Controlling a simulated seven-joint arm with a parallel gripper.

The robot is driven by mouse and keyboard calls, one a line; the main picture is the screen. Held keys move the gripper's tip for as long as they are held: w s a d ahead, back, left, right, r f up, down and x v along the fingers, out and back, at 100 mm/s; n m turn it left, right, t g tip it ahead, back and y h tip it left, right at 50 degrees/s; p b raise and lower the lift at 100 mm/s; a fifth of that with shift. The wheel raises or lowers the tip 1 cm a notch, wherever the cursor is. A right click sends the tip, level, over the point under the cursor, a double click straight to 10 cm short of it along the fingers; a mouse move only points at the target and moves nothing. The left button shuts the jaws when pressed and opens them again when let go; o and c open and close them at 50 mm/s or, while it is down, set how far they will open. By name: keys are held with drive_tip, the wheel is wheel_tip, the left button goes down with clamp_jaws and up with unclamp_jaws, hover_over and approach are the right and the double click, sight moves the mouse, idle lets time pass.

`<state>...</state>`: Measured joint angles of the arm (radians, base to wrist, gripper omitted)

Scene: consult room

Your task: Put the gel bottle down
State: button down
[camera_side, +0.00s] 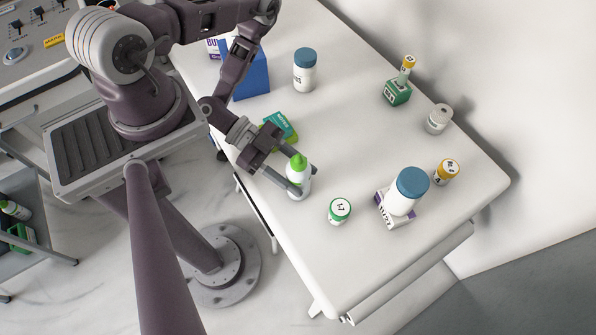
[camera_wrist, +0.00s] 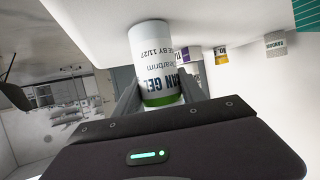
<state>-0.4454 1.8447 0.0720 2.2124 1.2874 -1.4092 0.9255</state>
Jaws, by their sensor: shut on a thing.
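The gel bottle (camera_side: 299,180) is white with a green cap and is near the front-left edge of the white table. My gripper (camera_side: 295,174) is shut on it, one finger on each side. In the wrist view the bottle (camera_wrist: 155,62) sits between the two fingers (camera_wrist: 160,90), with its gel lettering upside down and a green band at the near end. It looks about upright in the side view. I cannot tell whether its base touches the table or is slightly above it.
A blue-lidded jar (camera_side: 403,190) sits on a box (camera_side: 389,215). A teal box (camera_side: 280,125), another blue-lidded jar (camera_side: 304,72) and a blue block (camera_side: 252,78) are behind. The table's middle is clear.

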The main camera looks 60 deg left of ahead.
drive_tip(key=c, duration=0.7)
unclamp_jaws()
